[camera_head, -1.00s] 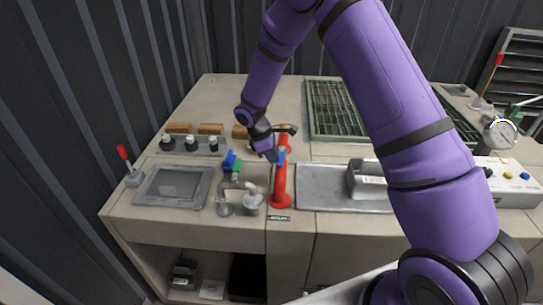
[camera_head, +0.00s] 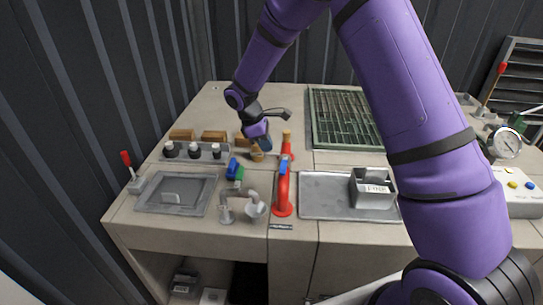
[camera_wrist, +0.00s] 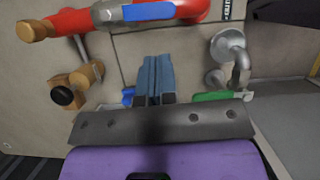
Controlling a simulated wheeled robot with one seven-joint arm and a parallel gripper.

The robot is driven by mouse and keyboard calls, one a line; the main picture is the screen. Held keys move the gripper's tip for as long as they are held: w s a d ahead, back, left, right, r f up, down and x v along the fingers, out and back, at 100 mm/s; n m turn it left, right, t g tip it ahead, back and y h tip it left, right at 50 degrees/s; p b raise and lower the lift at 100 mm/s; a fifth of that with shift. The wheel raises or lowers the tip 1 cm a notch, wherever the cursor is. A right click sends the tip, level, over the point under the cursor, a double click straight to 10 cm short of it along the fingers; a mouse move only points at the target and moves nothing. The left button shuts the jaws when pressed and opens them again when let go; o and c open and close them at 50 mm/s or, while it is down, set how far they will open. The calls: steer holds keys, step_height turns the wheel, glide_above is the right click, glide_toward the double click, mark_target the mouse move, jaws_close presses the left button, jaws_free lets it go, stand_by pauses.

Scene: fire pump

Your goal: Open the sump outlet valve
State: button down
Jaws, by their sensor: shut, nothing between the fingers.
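My gripper (camera_head: 262,146) is shut and empty, above the bench behind and left of the red pipe. Its shut blue fingers (camera_wrist: 156,68) show in the wrist view, apart from the handles. The red pipe (camera_head: 283,195) carries a blue lever (camera_head: 284,167); this lever shows at the top of the wrist view (camera_wrist: 148,11). Left of it stand metal pipe fittings (camera_head: 255,207) with a blue handle (camera_head: 233,167) and a green handle (camera_head: 239,174). The green handle (camera_wrist: 212,97) is partly hidden by my gripper's body in the wrist view. I cannot tell which is the sump outlet valve.
A grey tray (camera_head: 320,205) with a metal box (camera_head: 371,188) lies to the right. A green grating (camera_head: 345,120) is behind. Black knobs (camera_head: 193,151) and a red-tipped lever (camera_head: 127,160) are on the left. A gauge (camera_head: 507,144) stands at far right.

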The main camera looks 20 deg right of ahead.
steer(key=shift+v, duration=1.2)
steer(key=s+d+r+m+t+y, duration=0.1)
steer(key=s+d+r+m, duration=0.25)
steer(key=s+r, duration=0.5)
steer(key=s+d+r+m+t+y, duration=0.1)
steer(key=s+d+r+m+t, duration=0.25)
steer(key=r, duration=0.85)
steer(key=s+d+r+m+t+y, duration=0.1)
steer(key=s+d+r+m, duration=0.1)
steer(key=s, duration=1)
steer(key=s+d+r+m+t+y, duration=0.1)
steer(key=s+r+m, duration=0.3)
steer(key=s, duration=0.9)
steer(key=shift+d+m, duration=0.5)
steer(key=shift+d, duration=0.1)
